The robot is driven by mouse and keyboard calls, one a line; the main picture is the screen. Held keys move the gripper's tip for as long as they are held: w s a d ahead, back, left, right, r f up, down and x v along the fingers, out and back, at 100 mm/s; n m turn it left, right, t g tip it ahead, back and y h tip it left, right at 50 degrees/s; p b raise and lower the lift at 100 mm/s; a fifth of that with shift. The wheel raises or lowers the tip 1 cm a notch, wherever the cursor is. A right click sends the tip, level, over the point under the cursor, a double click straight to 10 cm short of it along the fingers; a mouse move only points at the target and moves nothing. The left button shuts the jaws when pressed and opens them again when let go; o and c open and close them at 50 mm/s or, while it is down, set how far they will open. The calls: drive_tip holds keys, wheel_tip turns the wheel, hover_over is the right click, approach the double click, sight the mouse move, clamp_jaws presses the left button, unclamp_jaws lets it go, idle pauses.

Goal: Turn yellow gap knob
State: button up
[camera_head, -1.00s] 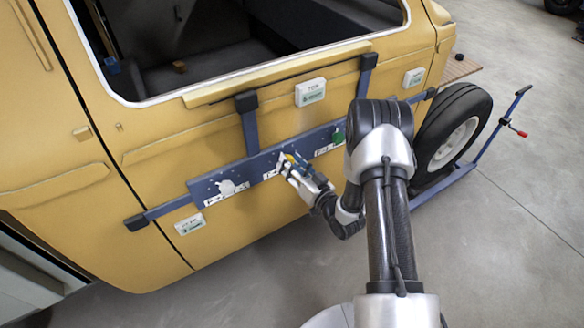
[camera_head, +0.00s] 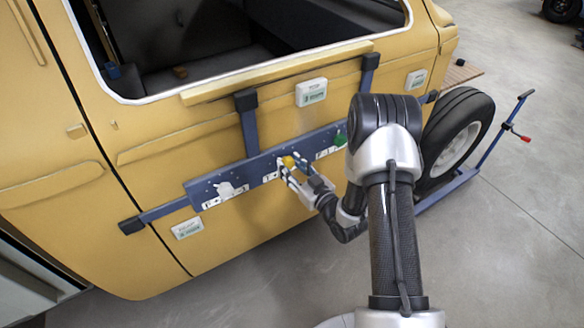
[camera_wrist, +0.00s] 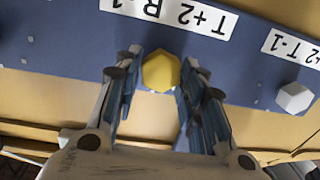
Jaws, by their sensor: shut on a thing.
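The yellow gap knob (camera_head: 288,162) sits on a blue panel (camera_head: 262,164) fixed across the yellow vehicle body. In the wrist view the knob (camera_wrist: 160,72) is faceted and lies between my two finger pads, at their tips. My gripper (camera_head: 285,170) is shut on the yellow knob, one finger on each side; it fills the lower part of the wrist view (camera_wrist: 160,84). The knob's base and the exact contact on its sides are partly hidden by the fingers.
A white knob (camera_head: 225,188) is left of the yellow one and also shows in the wrist view (camera_wrist: 294,97). A green knob (camera_head: 340,140) is to the right. White printed labels line the panel. A wheel (camera_head: 455,140) stands at the right.

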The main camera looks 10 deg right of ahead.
drive_tip(key=o, duration=1.1)
drive_tip(key=v, duration=1.2)
